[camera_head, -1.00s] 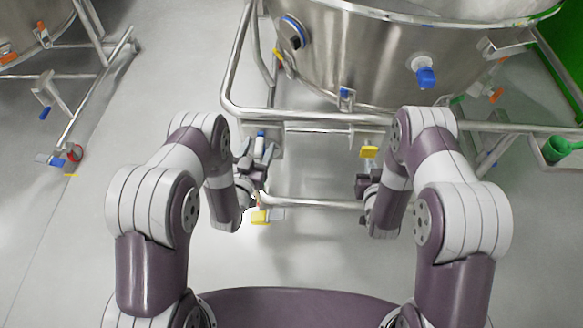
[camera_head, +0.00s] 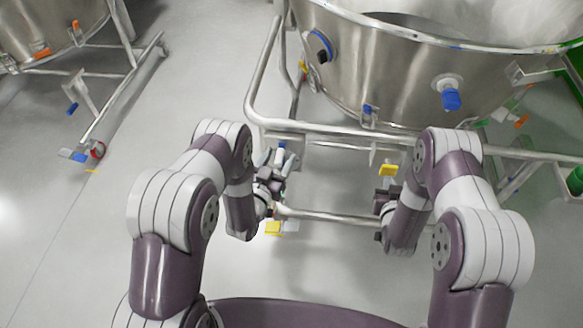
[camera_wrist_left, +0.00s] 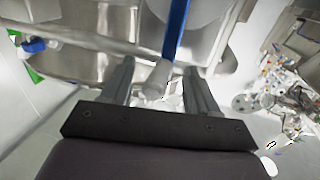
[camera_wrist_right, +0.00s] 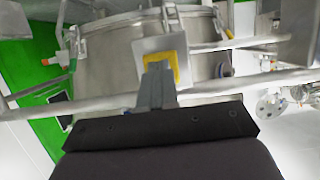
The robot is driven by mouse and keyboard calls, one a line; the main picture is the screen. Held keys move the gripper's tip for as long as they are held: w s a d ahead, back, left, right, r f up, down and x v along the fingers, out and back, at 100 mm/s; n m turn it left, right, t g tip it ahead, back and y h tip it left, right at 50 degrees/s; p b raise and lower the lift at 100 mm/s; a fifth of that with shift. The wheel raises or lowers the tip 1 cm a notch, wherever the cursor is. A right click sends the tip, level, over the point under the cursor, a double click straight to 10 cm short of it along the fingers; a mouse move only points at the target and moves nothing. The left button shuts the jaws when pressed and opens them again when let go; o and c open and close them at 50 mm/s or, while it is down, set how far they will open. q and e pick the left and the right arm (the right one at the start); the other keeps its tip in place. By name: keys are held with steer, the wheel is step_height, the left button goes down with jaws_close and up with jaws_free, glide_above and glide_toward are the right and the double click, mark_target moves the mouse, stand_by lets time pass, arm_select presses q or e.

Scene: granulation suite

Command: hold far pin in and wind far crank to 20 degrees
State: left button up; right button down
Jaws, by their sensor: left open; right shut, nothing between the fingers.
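My left gripper (camera_head: 277,162) is open beside the frame's lower left corner. In the left wrist view a blue bar with a pale grey round end (camera_wrist_left: 157,78) lies between its spread fingers, which are not closed on it. This is probably the crank's handle, but I cannot be sure. My right gripper (camera_head: 386,196) is shut and empty just below a yellow part (camera_head: 388,170) on the frame. In the right wrist view its fingers are in front of a grey plate with a yellow edge (camera_wrist_right: 181,60); contact is unclear. I cannot make out the pin itself.
A large steel vessel (camera_head: 390,75) with a blue-capped port (camera_head: 451,97) stands on a tubular frame (camera_head: 262,85) ahead. A lower crossbar (camera_head: 325,216) runs between my grippers.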

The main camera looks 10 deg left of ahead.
mark_target(388, 172)
arm_select(q)
steer(key=c, duration=1.1)
arm_select(e)
steer(key=w, duration=0.3)
steer(key=shift+w, duration=0.1)
